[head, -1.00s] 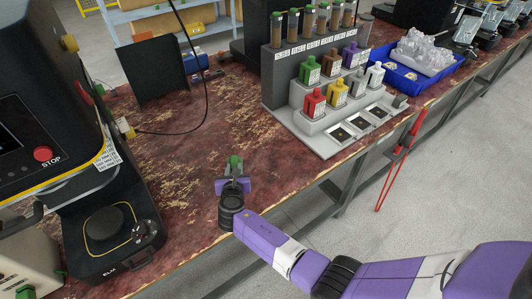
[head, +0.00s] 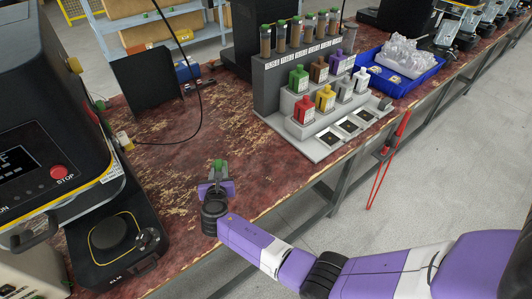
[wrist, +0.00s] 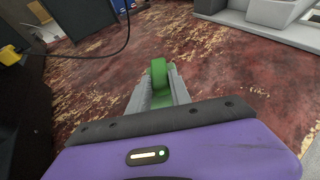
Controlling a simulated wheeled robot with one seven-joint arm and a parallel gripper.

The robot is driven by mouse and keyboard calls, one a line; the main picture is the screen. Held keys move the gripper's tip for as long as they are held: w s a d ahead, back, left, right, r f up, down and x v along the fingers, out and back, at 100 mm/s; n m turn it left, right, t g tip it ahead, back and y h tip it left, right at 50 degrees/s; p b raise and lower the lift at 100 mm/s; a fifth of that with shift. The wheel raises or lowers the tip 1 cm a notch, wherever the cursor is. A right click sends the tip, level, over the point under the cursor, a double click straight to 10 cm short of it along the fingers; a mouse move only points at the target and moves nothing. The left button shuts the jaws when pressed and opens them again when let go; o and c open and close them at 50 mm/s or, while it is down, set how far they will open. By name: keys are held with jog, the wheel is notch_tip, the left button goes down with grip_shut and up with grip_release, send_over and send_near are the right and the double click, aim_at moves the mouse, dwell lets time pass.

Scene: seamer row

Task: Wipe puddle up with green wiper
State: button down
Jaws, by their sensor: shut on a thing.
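My gripper (head: 217,180) is over the near part of the dark red worktop, shut on the green wiper (head: 218,165). In the wrist view, the wiper (wrist: 160,73) shows as a rounded green end between the two grey fingers (wrist: 158,92). Its far end points away from my gripper, above or at the worktop; I cannot tell whether it touches. No puddle stands out on the mottled red and tan worktop (head: 185,130), and the area under my gripper is hidden.
A black machine with a red STOP button (head: 59,172) stands at the left. A grey rack with coloured bottles (head: 290,85) and a blue tray (head: 412,90) stand at the right. A black cable (head: 203,95) hangs onto the worktop. The middle of the worktop is clear.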

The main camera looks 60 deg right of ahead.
jog(key=shift+r+p, duration=0.95)
jog(key=shift+r, duration=0.5)
